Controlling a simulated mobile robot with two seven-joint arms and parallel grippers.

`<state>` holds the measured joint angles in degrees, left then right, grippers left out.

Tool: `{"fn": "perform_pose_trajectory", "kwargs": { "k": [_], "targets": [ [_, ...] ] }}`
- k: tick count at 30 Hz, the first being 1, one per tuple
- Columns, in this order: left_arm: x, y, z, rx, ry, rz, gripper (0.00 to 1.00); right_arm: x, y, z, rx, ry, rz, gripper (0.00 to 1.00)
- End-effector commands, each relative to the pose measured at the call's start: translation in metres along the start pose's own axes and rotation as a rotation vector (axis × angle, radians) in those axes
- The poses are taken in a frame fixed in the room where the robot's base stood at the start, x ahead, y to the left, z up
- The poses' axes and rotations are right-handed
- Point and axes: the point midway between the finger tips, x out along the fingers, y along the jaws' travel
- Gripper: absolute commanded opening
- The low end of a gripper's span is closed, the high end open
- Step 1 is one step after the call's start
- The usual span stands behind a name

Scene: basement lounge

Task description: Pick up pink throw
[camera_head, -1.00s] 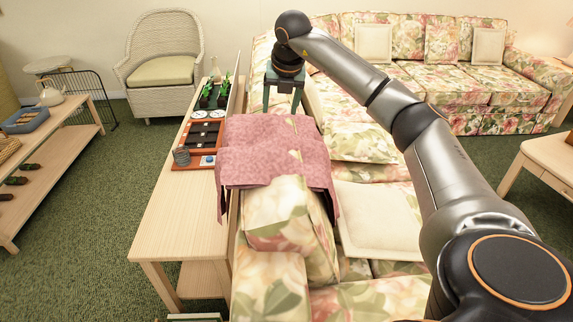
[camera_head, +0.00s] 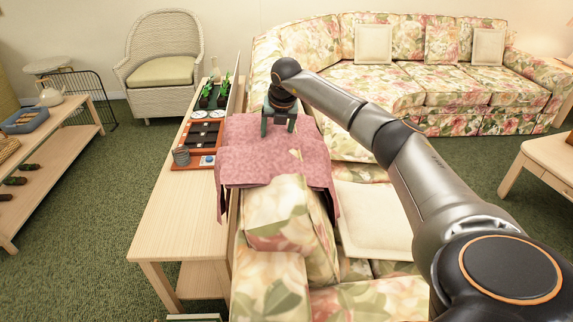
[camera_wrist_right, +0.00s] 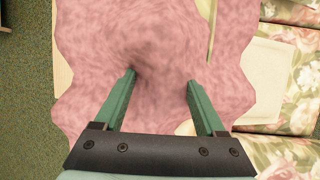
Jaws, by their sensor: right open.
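The pink throw (camera_head: 262,160) lies draped over the back of the floral sofa, with its edges hanging down both sides. My right gripper (camera_head: 278,126) is at the far part of the throw, pointing down with its fingers apart. In the right wrist view the throw (camera_wrist_right: 150,40) fills the middle, and my open green fingers (camera_wrist_right: 160,80) reach over it. A darker dip or fold shows in the cloth near the left fingertip. I cannot tell whether the fingertips touch the cloth. My left gripper is not in view.
A narrow wooden console table (camera_head: 178,216) runs along the left of the sofa back.

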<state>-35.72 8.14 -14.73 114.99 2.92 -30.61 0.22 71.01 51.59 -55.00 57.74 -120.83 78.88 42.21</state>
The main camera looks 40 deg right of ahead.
Motion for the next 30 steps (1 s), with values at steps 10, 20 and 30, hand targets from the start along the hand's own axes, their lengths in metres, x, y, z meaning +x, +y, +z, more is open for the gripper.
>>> {"fn": "perform_pose_trajectory", "kwargs": {
  "k": [10,20,30],
  "targets": [
    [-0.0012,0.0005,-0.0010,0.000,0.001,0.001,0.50,0.0005,-0.0002,-0.0005,0.000,0.001,0.000,0.72],
    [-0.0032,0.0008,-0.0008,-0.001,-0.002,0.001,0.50,0.0040,-0.0008,-0.0021,0.000,0.001,0.000,0.72],
    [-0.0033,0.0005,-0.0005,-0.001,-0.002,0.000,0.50,0.0040,-0.0006,-0.0020,0.000,0.001,0.000,0.56]
  ]
}}
